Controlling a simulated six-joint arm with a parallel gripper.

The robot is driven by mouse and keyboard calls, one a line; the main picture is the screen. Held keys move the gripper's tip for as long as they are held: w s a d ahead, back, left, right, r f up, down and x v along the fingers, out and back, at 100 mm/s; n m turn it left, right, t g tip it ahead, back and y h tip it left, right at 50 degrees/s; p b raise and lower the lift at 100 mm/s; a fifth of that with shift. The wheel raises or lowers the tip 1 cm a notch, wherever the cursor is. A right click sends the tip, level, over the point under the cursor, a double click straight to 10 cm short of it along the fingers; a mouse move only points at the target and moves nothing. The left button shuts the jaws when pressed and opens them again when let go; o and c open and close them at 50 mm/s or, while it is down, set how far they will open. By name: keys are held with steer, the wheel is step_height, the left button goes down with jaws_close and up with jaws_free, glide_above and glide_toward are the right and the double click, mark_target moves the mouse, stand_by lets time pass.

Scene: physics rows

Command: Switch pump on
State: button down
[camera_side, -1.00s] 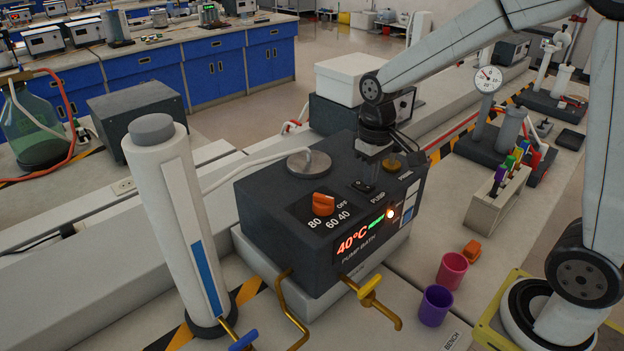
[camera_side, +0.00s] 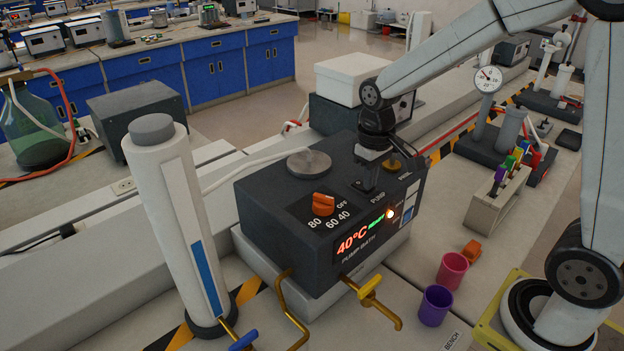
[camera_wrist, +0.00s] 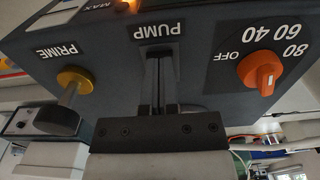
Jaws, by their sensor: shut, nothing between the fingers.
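The dark pump bath (camera_side: 285,245) sits on the bench with a lit "40°C" display (camera_side: 353,243) and green text beside it. An orange lamp (camera_side: 389,214) glows at the display's right. My gripper (camera_side: 367,188) points down onto the top of the bath, at the spot behind the PUMP label (camera_side: 378,197). In the wrist view, my shut fingers (camera_wrist: 158,65) reach to just beside the PUMP lettering (camera_wrist: 157,30), with nothing held. The pump switch is hidden by the fingers, so its position cannot be told.
An orange dial (camera_side: 323,204) marked OFF, 40, 60, 80 stands left of my gripper. The yellow PRIME knob (camera_wrist: 75,78) is close on the other side. A round metal lid (camera_side: 309,164) lies behind the dial. A yellow-handled tap (camera_side: 370,285) projects from the front.

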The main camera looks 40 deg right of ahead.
steer(key=shift+f, duration=0.15)
steer(key=shift+r, duration=3.55)
steer(key=shift+f, duration=0.1)
steer(key=s+a+f+t, duration=0.2)
steer(key=s+f, duration=0.7)
steer(key=f, duration=0.2)
steer(key=shift+a+f+t, duration=0.2)
steer(key=shift+a+t, duration=0.05)
steer(key=shift+t, duration=0.05)
